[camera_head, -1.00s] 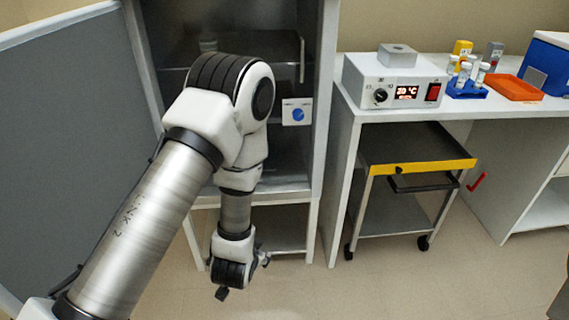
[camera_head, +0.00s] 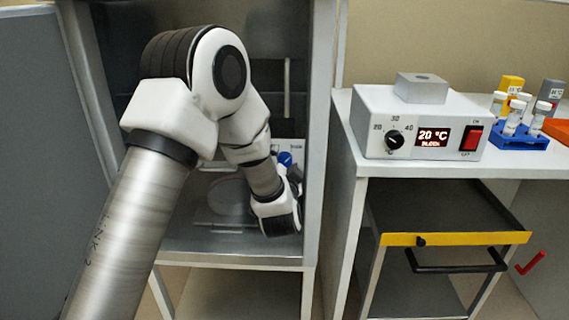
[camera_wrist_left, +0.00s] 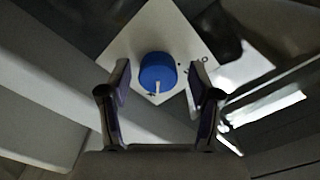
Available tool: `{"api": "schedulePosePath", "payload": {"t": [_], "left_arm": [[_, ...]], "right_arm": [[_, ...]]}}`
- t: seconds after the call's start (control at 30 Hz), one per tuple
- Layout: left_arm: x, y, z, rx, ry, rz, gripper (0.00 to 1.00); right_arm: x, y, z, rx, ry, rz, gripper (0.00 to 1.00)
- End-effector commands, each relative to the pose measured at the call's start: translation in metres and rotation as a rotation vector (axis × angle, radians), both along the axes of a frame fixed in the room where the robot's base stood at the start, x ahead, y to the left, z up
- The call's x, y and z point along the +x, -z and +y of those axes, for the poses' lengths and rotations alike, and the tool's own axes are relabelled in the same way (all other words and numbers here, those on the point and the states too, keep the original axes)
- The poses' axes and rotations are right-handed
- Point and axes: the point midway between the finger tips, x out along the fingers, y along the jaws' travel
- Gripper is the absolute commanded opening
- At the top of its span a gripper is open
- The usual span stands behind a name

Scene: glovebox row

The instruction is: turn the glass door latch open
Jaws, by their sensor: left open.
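The latch is a round blue knob (camera_head: 285,158) on a white plate at the right side of the dark cabinet. In the left wrist view the knob (camera_wrist_left: 157,70) shows whole, with a pale pointer line towards the bottom of the picture. The white plate (camera_wrist_left: 152,30) behind it appears turned like a diamond and carries small marks. My left gripper (camera_wrist_left: 159,80) is open, its two fingers on either side of the knob in the picture; no contact is visible. In the head view my left gripper (camera_head: 292,177) is small, dark and partly hidden beside the knob.
A vertical handle (camera_head: 287,88) is on the cabinet's front above the latch. The cabinet's grey right post (camera_head: 322,140) stands close to my wrist. A white heater block (camera_head: 420,125) sits on the bench at right, above a black cart with a yellow edge (camera_head: 455,239).

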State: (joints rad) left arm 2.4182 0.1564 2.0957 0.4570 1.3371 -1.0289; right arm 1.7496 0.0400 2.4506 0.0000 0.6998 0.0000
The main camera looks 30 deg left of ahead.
Motion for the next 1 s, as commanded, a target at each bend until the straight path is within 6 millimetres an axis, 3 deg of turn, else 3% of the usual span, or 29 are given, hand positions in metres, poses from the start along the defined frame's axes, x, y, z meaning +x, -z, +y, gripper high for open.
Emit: {"api": "schedulePosePath", "payload": {"t": [0.07, 0.23, 0.67, 1.0], "left_arm": [[-0.0001, 0.0006, -0.0002, 0.000, 0.001, 0.001, 0.63], [-0.0002, 0.0007, -0.0004, 0.000, 0.001, 0.001, 0.03], [-0.0004, 0.0010, -0.0007, -0.033, 0.002, -0.019, 0.03], [-0.0005, 0.0013, -0.0007, -0.205, 0.002, -0.123, 0.03]], "right_arm": [[0.0002, 0.0001, 0.0000, 0.000, 0.000, 0.000, 0.00], [0.0004, 0.0002, 0.0000, 0.000, 0.000, -0.001, 0.00], [0.0005, 0.0002, 0.0000, 0.000, 0.000, -0.001, 0.00], [0.0005, 0.0009, 0.0000, 0.000, 0.000, -0.001, 0.00]]}}
